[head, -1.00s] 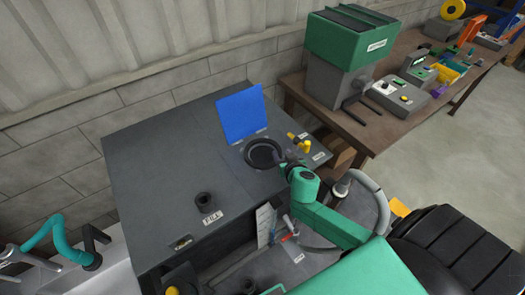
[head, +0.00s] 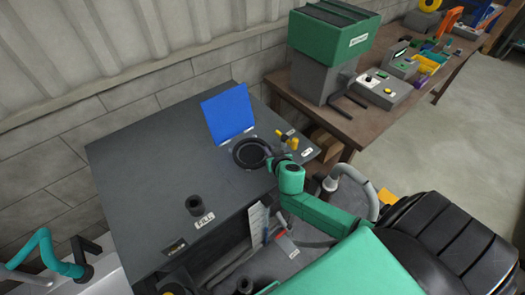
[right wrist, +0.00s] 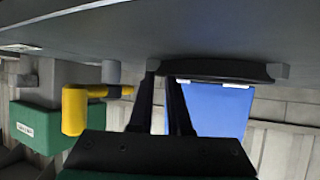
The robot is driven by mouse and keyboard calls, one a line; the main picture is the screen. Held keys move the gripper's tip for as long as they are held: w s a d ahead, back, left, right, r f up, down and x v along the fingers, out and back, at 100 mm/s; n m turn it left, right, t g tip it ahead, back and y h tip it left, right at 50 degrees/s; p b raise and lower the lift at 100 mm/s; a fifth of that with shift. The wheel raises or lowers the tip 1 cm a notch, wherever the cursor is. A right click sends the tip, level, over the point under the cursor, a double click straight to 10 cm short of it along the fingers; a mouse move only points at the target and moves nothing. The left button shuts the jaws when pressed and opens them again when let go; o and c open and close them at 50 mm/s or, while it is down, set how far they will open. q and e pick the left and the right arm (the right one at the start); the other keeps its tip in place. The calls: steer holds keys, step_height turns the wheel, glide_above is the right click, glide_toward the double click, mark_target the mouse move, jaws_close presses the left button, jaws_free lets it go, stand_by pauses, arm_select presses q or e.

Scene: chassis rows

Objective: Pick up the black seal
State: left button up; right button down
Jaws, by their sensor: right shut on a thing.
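The black seal (head: 250,153) is a dark round ring at the round opening on top of the dark grey cabinet, in front of the raised blue flap. My right gripper (head: 270,159) is at the ring's right edge, with its fingers small and partly hidden by the wrist in the head view. In the right wrist view the two dark fingers (right wrist: 166,92) reach up to the near side of a dark curved rim (right wrist: 222,71), which looks like the seal. The right gripper is shut on it. I cannot tell whether the seal is lifted clear. My left gripper is out of view.
The cabinet (head: 140,170) bears the upright blue flap (head: 228,113), yellow fittings (head: 287,138) right of the ring and a black FILL neck (head: 195,204). A wooden bench (head: 285,82) with a green-topped machine (head: 335,40) stands behind at right. The cabinet's left top is clear.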

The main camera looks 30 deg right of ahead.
step_height(320, 180, up, 20)
steer(key=shift+b, duration=0.35)
steer(key=shift+f, duration=0.1)
